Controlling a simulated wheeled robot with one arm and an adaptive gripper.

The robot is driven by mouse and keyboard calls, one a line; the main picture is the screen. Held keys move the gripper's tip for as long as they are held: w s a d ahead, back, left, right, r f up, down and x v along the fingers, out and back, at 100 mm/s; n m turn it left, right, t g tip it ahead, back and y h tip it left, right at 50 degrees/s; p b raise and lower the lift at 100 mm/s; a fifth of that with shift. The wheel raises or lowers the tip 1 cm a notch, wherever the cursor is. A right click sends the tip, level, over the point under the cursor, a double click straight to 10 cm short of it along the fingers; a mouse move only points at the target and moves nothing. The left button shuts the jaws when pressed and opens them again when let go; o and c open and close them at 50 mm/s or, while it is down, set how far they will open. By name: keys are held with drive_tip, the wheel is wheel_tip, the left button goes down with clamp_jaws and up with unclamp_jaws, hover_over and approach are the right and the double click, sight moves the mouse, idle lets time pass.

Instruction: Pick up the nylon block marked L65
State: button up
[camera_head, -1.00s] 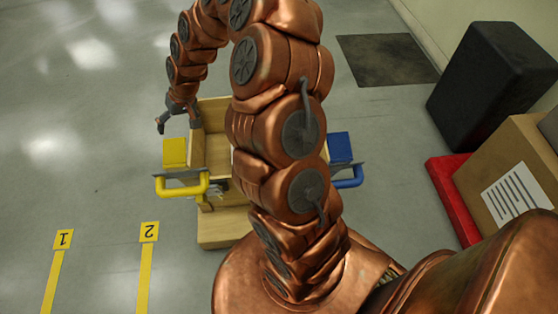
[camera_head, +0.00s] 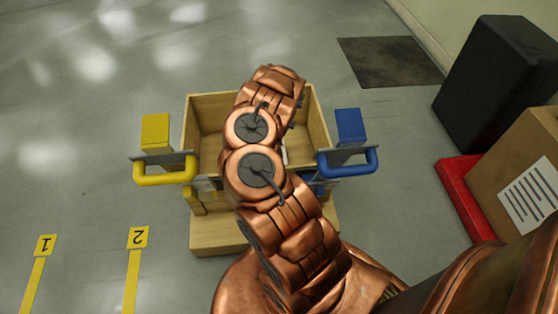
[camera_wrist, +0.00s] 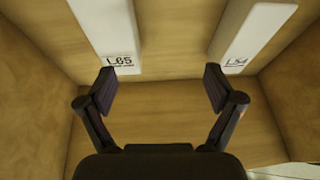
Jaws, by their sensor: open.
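The nylon block marked L65 (camera_wrist: 108,32) is a long white block at the upper left of the wrist view, lying in a wooden box with its marked end toward my gripper. My gripper (camera_wrist: 159,88) is open and empty; its left fingertip is just below the L65 label in the picture, and no contact shows. A second white block marked L54 (camera_wrist: 248,32) lies to the right of L65, with bare wood between them. In the head view my arm hides my gripper and most of the box's inside, so the L65 block cannot be made out there.
The wooden box (camera_head: 204,101) has raised walls around the blocks. A yellow handle (camera_head: 165,174) sticks out on its left and a blue handle (camera_head: 348,163) on its right. A black block (camera_head: 497,85), a red base (camera_head: 463,200) and a carton (camera_head: 520,170) stand at the right.

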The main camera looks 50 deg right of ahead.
drive_tip(key=shift+h, duration=0.5)
drive_tip(key=s+d+f, duration=0.1)
drive_tip(key=d+f, duration=0.1)
drive_tip(key=s+d+f+b, duration=0.1)
drive_tip(key=s, duration=0.1)
drive_tip(key=shift+s+d+f, duration=0.1)
drive_tip(key=shift+d+f, duration=0.3)
drive_tip(key=shift+b+x, duration=1.2)
drive_tip(key=d+f+b, duration=0.1)
drive_tip(key=b, duration=0.1)
drive_tip(key=w+d+f+b, duration=0.1)
drive_tip(key=f+b, duration=0.1)
drive_tip(key=shift+b, duration=0.35)
drive_tip(key=shift+b+x, duration=0.75)
drive_tip(key=shift+b, duration=0.3)
drive_tip(key=shift+c, duration=0.2)
drive_tip(key=c, duration=1.7)
